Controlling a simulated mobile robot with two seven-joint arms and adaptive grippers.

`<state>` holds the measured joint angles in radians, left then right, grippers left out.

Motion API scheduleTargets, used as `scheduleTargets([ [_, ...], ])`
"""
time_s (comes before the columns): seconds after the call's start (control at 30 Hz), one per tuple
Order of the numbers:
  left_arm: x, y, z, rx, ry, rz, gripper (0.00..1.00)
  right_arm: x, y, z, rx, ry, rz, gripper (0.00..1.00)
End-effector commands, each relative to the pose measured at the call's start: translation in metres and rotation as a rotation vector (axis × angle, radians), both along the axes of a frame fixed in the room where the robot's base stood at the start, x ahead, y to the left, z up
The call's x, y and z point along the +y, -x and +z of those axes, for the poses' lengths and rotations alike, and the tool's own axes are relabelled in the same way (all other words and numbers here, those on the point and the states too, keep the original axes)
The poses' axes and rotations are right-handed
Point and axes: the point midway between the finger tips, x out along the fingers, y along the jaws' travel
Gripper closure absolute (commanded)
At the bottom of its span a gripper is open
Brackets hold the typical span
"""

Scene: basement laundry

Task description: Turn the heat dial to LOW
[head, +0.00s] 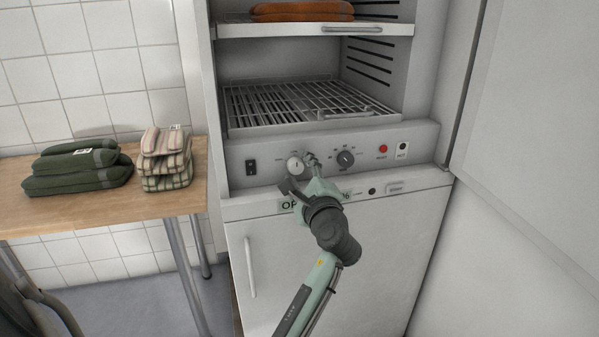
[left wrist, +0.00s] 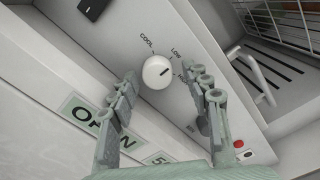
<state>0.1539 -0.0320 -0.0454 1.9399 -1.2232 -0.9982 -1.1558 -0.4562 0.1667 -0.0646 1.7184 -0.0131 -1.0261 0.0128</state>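The white heat dial (head: 296,166) sits on the control panel of the white cabinet. In the left wrist view the dial (left wrist: 155,71) shows a dark pointer line, with COOL and LOW printed beside it. The line slants to the upper right, on the LOW side; a further label there is partly hidden by a finger, so I cannot tell the exact setting. My left gripper (head: 299,173) is at the panel. Its fingers (left wrist: 163,82) are spread on either side of the dial, with gaps showing to it. My right gripper is out of view.
A black switch (head: 251,167) is to the left. A wire rack (head: 300,103) lies above the panel. Folded green cloths (head: 80,168) and striped cloths (head: 165,160) rest on a wooden table (head: 150,205).

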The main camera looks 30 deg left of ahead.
Motion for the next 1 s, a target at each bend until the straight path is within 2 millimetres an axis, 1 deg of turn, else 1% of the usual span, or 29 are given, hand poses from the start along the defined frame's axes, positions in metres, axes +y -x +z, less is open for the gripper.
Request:
scheduleTargets([
  [0.03, 0.000, 0.000, -0.003, 0.006, 0.002, 0.002, 0.48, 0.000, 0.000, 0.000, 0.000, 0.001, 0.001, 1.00],
  [0.23, 0.001, 0.001, -0.004, 0.016, -0.004, 0.003, 0.48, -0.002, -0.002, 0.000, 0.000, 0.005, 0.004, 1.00],
  [0.37, 0.001, 0.001, -0.003, 0.081, -0.059, 0.004, 0.48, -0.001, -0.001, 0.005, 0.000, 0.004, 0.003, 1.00],
  [0.57, 0.002, 0.001, -0.003, 0.309, -0.259, 0.003, 0.48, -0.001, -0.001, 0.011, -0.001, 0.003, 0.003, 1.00],
  [0.83, 0.002, 0.001, -0.004, 0.648, -0.550, 0.004, 0.48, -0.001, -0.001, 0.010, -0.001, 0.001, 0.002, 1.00],
  [0.97, 0.002, 0.001, -0.005, 0.803, -0.684, 0.005, 0.48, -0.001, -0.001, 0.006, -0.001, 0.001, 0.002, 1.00],
  [1.0, -0.006, 0.007, -0.005, 0.807, -0.684, 0.001, 0.48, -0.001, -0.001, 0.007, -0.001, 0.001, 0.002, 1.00],
])
